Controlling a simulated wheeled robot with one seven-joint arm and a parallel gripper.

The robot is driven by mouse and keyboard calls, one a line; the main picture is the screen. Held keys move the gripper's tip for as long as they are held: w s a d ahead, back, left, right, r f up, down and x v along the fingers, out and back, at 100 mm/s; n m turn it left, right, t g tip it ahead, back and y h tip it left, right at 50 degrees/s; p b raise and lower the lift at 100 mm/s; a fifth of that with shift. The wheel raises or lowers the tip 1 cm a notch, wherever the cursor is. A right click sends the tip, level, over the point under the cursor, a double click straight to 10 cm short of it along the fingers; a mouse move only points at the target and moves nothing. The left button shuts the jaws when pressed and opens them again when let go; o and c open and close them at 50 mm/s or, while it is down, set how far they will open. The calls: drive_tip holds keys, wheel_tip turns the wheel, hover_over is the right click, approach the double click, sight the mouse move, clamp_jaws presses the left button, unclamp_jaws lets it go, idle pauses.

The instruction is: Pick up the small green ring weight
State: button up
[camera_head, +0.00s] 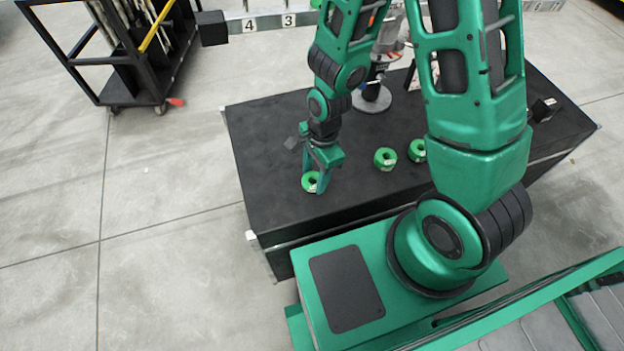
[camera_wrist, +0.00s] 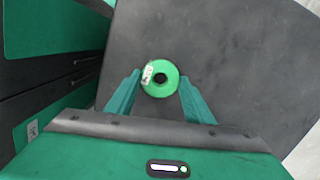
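A small green ring weight (camera_head: 311,182) lies on the black top of the case (camera_head: 262,135), near its left front part. In the wrist view the ring (camera_wrist: 171,85) shows as a flat green disc with a dark centre hole and a pale label on its left. My gripper (camera_head: 318,176) points down right at this ring. In the wrist view its open fingers (camera_wrist: 160,93) stand on the left and right of the ring, with the ring near the tips. I cannot tell whether either finger touches it.
Two more green ring weights, one (camera_head: 385,159) and another (camera_head: 417,150), sit to the right on the case. A grey round base (camera_head: 372,98) stands behind them. A black wheeled cart (camera_head: 135,60) stands on the floor at the upper left. The case's left top is clear.

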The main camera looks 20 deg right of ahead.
drive_tip(key=c, duration=0.5)
drive_tip(key=shift+r, duration=0.1)
drive_tip(key=shift+r, duration=8.65)
